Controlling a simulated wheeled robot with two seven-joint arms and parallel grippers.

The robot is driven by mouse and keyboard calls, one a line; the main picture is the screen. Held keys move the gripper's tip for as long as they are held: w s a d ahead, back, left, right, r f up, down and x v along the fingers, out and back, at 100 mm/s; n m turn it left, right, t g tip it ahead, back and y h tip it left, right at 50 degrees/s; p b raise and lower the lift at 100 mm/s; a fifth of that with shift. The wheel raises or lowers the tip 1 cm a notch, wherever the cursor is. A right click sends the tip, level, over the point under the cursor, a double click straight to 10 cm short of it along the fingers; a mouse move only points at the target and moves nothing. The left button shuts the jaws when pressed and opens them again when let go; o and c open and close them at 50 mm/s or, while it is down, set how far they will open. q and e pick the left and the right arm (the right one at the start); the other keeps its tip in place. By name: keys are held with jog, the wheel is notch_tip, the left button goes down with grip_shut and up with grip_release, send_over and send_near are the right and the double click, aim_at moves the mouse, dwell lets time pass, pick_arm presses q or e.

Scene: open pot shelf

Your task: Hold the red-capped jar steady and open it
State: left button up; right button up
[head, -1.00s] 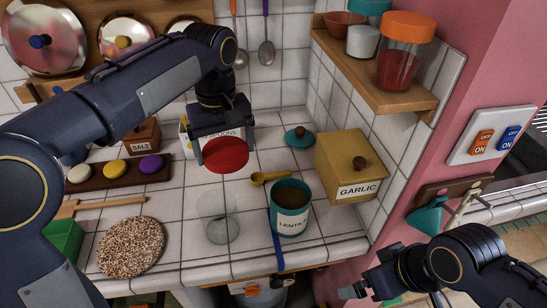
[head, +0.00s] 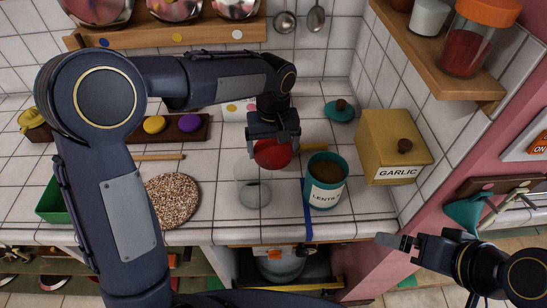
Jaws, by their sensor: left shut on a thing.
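The clear glass jar (head: 254,194) stands upright on the white tiled counter, looking empty. Its red cap (head: 271,153) is off it, shut in my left gripper (head: 273,138), which points down from above. The cap shows just behind and to the right of the jar's top in the head view. The exact gap between cap and rim is hard to tell. My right gripper (head: 392,242) is in front of the counter at the lower right, away from the jar. It points left, and its finger spacing is unclear.
An open lentil canister (head: 325,192) stands right of the jar, with a blue strip beside it. A yellow garlic box (head: 391,148) and a teal lid (head: 340,110) are behind. A speckled round mat (head: 172,200) lies left. A shelf (head: 440,60) overhangs the right.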

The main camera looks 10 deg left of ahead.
aim_at(273, 159)
pick_arm(q)
jog(key=shift+f, duration=2.35)
